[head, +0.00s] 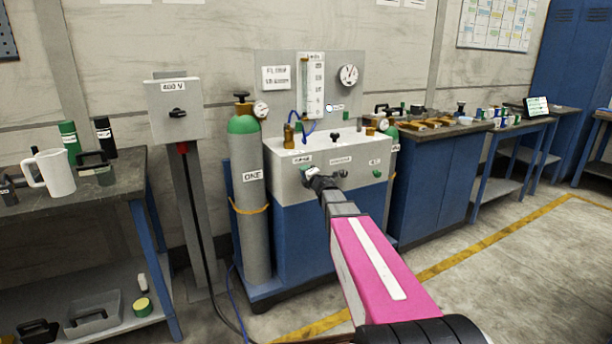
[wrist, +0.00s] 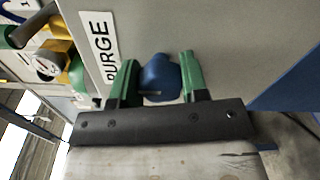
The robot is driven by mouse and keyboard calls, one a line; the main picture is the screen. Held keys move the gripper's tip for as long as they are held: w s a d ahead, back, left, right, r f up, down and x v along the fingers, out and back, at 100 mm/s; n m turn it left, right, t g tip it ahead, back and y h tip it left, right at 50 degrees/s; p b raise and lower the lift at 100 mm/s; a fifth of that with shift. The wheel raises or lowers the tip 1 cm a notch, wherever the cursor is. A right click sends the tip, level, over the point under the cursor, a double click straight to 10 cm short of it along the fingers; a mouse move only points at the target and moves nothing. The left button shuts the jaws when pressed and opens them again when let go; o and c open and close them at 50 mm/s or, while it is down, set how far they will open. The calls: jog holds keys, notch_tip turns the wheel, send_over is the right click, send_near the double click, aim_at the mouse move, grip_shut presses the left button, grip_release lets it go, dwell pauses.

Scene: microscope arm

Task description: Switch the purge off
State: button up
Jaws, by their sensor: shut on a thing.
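The blue purge knob (wrist: 159,78) sits on the grey panel face (wrist: 225,45) beside the white label reading PURGE (wrist: 98,48). My gripper (wrist: 158,80) has its two green-tipped fingers on either side of the knob and is shut on it. In the head view my gripper (head: 317,182) reaches the front of the white gas panel (head: 290,181), above its blue cabinet. It hides the knob there. I cannot tell the knob's setting.
A grey gas cylinder (head: 252,200) with a green top stands just left of the panel. A flow tube (head: 312,85) and a round gauge (head: 348,75) are on the backboard. A 400 V switch box (head: 175,108) is further left. The floor at right is clear.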

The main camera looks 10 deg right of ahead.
dwell(0.3)
jog(key=o, duration=0.9)
jog(key=shift+o, duration=0.2)
jog(key=v, duration=1)
jog(key=shift+s+d, duration=0.15)
jog(key=shift+s, duration=0.25)
